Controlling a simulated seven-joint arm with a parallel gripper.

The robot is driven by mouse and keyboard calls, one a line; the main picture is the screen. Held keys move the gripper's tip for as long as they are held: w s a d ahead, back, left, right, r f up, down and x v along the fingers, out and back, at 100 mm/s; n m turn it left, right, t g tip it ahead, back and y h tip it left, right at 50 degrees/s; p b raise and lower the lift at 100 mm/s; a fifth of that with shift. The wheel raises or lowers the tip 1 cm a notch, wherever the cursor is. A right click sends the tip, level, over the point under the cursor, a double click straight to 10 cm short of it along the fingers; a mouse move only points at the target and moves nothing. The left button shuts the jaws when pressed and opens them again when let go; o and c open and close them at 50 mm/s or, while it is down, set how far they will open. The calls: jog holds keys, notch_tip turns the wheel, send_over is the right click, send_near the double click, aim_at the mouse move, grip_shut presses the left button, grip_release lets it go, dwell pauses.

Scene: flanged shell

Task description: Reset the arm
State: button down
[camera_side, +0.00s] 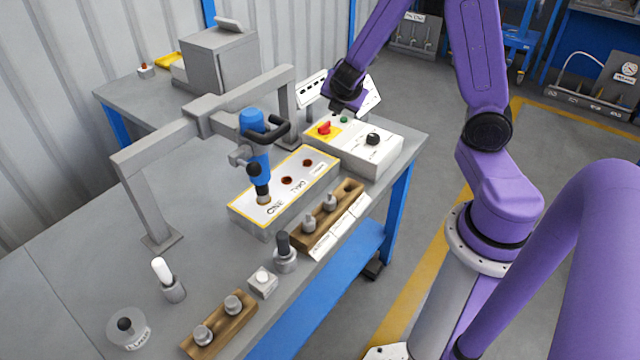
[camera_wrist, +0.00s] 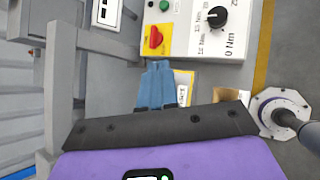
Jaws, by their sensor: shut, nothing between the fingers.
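My gripper (camera_side: 340,108) hangs at the end of my purple arm, over the back of the bench and just above the white control box (camera_side: 375,158). In the wrist view its two blue-grey fingers (camera_wrist: 160,66) lie side by side, shut with nothing visible between them. Beyond the fingertips are the red switch on its yellow plate (camera_wrist: 153,38), which is also in the side view (camera_side: 325,128), a green button (camera_wrist: 164,5) and a black dial (camera_wrist: 216,17) marked in Nm. My gripper looks apart from the box, though the exact gap is hard to tell.
A blue power tool (camera_side: 255,145) stands upright under a grey gantry (camera_side: 205,118), its tip on a white-topped block (camera_side: 245,205). A wooden rack (camera_side: 300,238) holds metal parts. Another wooden block (camera_side: 222,328), a grey pot (camera_side: 285,258) and a jar (camera_side: 128,330) stand nearer. Bare bench lies left.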

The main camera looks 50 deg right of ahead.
jog(key=s+a+r+m+g+y, duration=0.2)
jog(key=s+a+m+y, duration=0.1)
jog(key=s+a, duration=0.7)
jog(key=s+a+r+m+g+y, duration=0.2)
jog(key=s+a, duration=0.8)
jog(key=s, duration=0.5)
jog(key=shift+s+r+m+g+y, duration=0.4)
jog(key=shift+m+g+y, duration=0.3)
jog(key=shift+m+y, duration=0.4)
jog(key=shift+a, duration=0.1)
